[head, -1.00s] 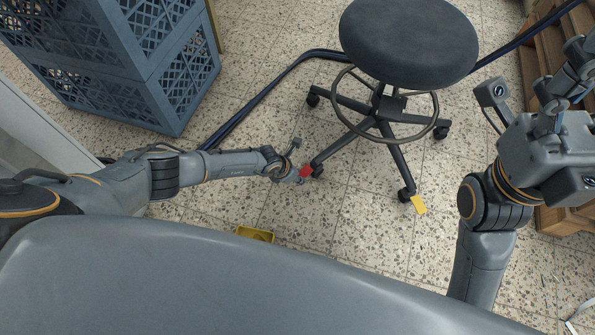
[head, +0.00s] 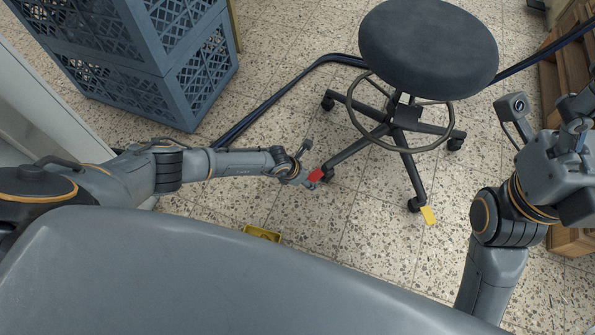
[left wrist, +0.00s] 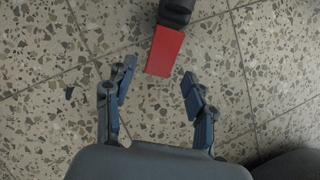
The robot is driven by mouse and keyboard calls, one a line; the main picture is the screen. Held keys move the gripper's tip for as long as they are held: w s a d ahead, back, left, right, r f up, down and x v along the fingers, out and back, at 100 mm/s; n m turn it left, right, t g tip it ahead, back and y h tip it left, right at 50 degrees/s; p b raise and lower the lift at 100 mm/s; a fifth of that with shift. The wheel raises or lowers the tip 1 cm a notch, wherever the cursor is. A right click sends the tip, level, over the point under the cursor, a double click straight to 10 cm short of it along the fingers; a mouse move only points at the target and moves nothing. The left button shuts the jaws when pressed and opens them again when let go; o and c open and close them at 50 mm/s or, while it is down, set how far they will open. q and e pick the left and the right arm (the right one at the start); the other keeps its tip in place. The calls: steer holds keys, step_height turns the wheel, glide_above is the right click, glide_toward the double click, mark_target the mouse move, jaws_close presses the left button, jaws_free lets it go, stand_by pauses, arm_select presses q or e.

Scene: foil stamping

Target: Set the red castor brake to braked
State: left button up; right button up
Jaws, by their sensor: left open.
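The red castor brake (head: 315,174) is a flat red tab on a castor at the end of the left front leg of the black swivel stool (head: 428,45). In the left wrist view the red tab (left wrist: 164,51) points down toward my left gripper (left wrist: 157,85). Its lower end lies just ahead of the gap between the two open fingers, with floor visible on both sides. In the head view my left gripper (head: 305,180) is beside the tab; contact cannot be told. My right gripper (head: 574,140) is at the right edge, its fingers unclear.
A yellow tab (head: 429,215) is on the front castor. Stacked blue crates (head: 165,55) stand at upper left. A dark cable (head: 270,100) runs across the floor behind the stool. A small yellow tray (head: 262,233) lies near my base. Wooden shelving (head: 570,65) is at right.

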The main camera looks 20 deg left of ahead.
arm_select(q)
steer(key=v, duration=1)
steer(key=shift+r, duration=0.3)
